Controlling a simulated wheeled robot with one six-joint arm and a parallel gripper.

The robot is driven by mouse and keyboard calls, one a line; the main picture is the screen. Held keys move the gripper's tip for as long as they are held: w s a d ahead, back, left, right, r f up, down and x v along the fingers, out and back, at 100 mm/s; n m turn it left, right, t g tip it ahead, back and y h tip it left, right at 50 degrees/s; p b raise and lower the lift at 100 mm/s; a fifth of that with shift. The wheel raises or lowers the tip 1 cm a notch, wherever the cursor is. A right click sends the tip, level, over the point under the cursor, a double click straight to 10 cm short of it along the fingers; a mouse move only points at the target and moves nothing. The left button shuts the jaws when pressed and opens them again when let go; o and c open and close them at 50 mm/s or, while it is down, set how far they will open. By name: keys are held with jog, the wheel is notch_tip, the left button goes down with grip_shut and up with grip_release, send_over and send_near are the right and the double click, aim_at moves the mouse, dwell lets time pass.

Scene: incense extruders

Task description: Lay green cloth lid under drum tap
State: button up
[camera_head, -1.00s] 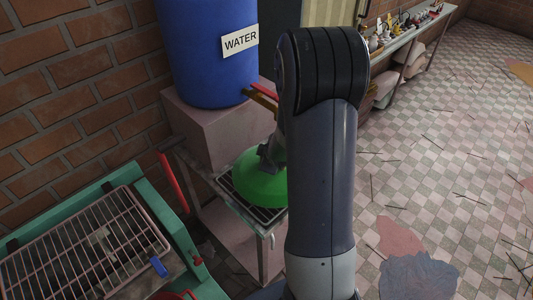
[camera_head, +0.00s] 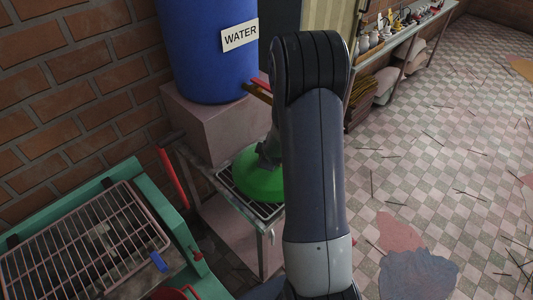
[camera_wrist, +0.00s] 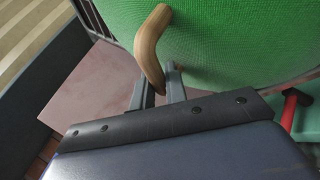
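The green cloth lid (camera_head: 258,178) is over the grated top of a small stand, below and in front of the blue water drum (camera_head: 205,60). The drum tap (camera_head: 258,88) shows at the drum's lower right, with a red part, partly behind my arm. My gripper (camera_head: 268,152) is at the top of the lid. In the wrist view the lid's green mesh (camera_wrist: 235,35) fills the upper right, and its curved wooden handle (camera_wrist: 151,42) runs between my fingers (camera_wrist: 157,88), which appear closed on it. I cannot tell whether the lid touches the grate.
The small stand's grate (camera_head: 228,183) shows around the lid. A pink block (camera_head: 205,125) supports the drum. A green-framed grill rack (camera_head: 85,245) with a red bar is at lower left. A shelf with small items (camera_head: 395,40) stands far right. The tiled floor at right has scattered sticks.

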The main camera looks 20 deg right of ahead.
jog(key=o, duration=0.5)
jog(key=shift+c, duration=0.2)
jog(key=shift+r, duration=0.2)
jog(key=p+v, duration=0.3)
jog(key=v, duration=0.9)
